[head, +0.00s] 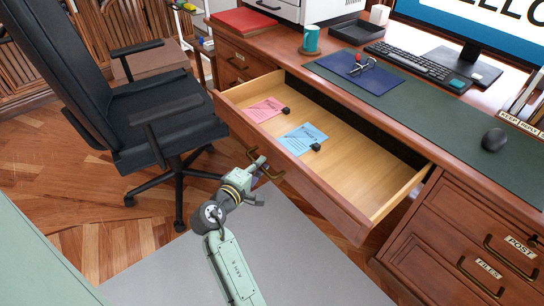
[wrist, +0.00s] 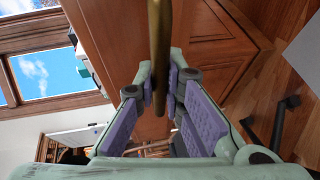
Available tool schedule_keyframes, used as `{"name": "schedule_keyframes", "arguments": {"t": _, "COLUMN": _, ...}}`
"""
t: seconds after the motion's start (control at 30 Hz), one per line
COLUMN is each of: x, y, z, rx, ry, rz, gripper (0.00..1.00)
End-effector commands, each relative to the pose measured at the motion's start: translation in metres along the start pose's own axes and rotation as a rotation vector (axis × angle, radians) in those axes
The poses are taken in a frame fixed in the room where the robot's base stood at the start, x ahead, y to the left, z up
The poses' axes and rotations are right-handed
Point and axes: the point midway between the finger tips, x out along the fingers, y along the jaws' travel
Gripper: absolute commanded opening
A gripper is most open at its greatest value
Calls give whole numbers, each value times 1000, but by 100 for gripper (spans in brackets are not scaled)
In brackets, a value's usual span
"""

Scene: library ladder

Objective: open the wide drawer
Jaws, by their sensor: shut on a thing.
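The wide drawer (head: 310,188) is pulled well out from under the desk top in the head view. Its pale wooden inside shows, with a pink paper (head: 265,109), a blue paper (head: 302,138) and two small dark objects lying in it. My gripper (head: 259,168) is at the drawer's front, shut on the brass handle (head: 272,176). In the wrist view the brass handle (wrist: 159,45) runs as a bar between the purple finger pads of my gripper (wrist: 162,88). The fingers partly hide the handle in the head view.
A black office chair (head: 160,125) stands to the left of the drawer. Lower drawers (head: 470,250) labelled POST and FILES are shut at right. The desk top (head: 425,130) holds a mug, keyboard, monitor and mouse. A grey mat (head: 180,270) lies on the parquet floor.

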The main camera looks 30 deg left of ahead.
Motion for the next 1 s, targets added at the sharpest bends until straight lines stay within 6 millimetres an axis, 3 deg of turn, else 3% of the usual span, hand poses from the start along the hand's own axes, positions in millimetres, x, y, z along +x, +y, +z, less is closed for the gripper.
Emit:
{"name": "schedule_keyframes", "arguments": {"t": 0.2, "x": -13, "y": -3, "z": -5, "rx": 2, "ry": -1, "rz": -1, "gripper": 0}}
{"name": "schedule_keyframes", "arguments": {"t": 0.6, "x": -15, "y": -4, "z": -6, "rx": 1, "ry": -1, "rz": -1, "gripper": 0}}
{"name": "schedule_keyframes", "arguments": {"t": 0.63, "x": -15, "y": -4, "z": -6, "rx": 1, "ry": -1, "rz": -1, "gripper": 11}}
{"name": "schedule_keyframes", "arguments": {"t": 0.93, "x": -14, "y": -3, "z": -6, "rx": 0, "ry": 0, "rz": 0, "gripper": 31}}
{"name": "schedule_keyframes", "arguments": {"t": 1.0, "x": -14, "y": -3, "z": -6, "rx": 0, "ry": 0, "rz": 0, "gripper": 31}}
